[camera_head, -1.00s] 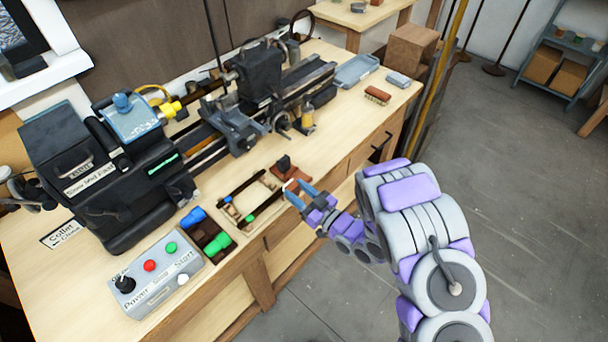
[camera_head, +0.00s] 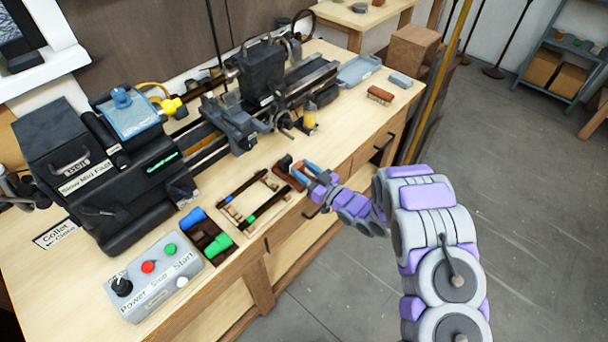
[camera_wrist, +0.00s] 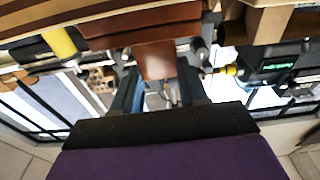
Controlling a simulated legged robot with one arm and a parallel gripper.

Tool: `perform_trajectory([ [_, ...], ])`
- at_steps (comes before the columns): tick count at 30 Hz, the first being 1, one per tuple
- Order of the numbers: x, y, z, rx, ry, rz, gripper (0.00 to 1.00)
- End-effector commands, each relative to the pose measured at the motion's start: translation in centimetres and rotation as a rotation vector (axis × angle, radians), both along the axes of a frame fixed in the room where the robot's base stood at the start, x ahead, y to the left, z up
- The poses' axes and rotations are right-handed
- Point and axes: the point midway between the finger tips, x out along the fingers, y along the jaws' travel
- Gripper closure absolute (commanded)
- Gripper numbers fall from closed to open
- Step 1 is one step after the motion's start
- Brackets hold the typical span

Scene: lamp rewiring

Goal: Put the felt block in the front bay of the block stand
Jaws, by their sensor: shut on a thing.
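My gripper (camera_head: 312,170) is over the front edge of the bench, at a reddish-brown stand (camera_head: 289,181). Its two blue fingers are shut on a reddish-brown block, which shows between them in the wrist view (camera_wrist: 157,62). I take this block for the felt block, though its material cannot be made out. In the wrist view the block meets a wider brown piece (camera_wrist: 140,20), which seems to be the stand; whether they touch is unclear. A small dark block (camera_head: 284,162) is at the back of the stand. The fingers partly hide the stand's front.
A dark frame with small coloured pieces (camera_head: 250,200) lies just left of the stand. Further left are a rack of blue and green pieces (camera_head: 207,235) and a control box (camera_head: 155,283). A lathe (camera_head: 262,90) stands behind. A brush (camera_head: 380,95) lies to the right.

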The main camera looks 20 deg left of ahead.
Motion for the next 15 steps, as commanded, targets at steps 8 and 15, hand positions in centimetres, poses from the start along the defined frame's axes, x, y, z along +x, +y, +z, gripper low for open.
perform_trajectory([
  [8, 0.0, -0.35, -1.24, 0.002, 0.0, -0.001, 0.93],
  [15, -0.04, -0.01, -1.35, -0.001, 0.0, 0.0, 0.37],
])
